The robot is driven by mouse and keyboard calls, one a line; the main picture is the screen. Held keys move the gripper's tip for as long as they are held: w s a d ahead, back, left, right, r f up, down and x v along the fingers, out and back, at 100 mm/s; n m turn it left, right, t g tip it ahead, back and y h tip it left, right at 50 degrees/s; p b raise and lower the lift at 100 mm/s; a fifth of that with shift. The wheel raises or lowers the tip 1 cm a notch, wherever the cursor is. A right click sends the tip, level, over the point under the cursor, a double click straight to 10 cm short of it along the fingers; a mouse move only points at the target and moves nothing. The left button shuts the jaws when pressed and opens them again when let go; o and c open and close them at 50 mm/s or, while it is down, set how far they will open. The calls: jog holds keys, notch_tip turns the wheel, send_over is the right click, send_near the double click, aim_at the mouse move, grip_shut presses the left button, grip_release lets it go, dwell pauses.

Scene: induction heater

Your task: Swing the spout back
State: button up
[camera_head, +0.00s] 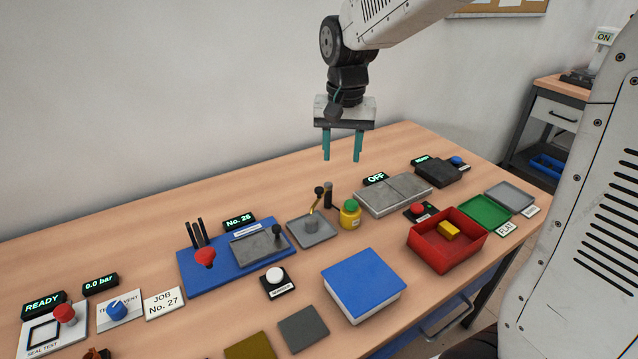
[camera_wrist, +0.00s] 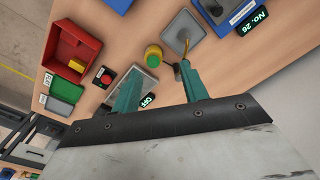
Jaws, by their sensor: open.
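The spout (camera_head: 314,207) is a thin brass-coloured arm with a black knob, beside a short dark post (camera_head: 328,192). In the wrist view the brass spout (camera_wrist: 185,72) shows near one fingertip, partly hidden by that finger, with the grey tray (camera_wrist: 176,30) beyond. My gripper (camera_head: 342,160) is open and empty, high above the table and up from the spout. Its two teal fingers point down, and they also show apart in the wrist view (camera_wrist: 160,72).
A yellow jar with a green top (camera_head: 350,214) stands right of the tray. A blue fixture board (camera_head: 200,280) lies left. A grey heater plate (camera_head: 393,194) marked OFF, a red bin (camera_head: 447,258) and a blue-topped box (camera_head: 361,284) are nearby. The air around my gripper is clear.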

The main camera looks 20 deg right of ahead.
jog(key=m, duration=0.2)
send_near(319, 188)
jog(key=shift+s, duration=0.15)
jog(key=shift+w+f, duration=0.25)
jog(key=shift+f, duration=0.15)
notch_tip(319, 188, down, 8)
jog(key=shift+r, duration=0.15)
grip_shut()
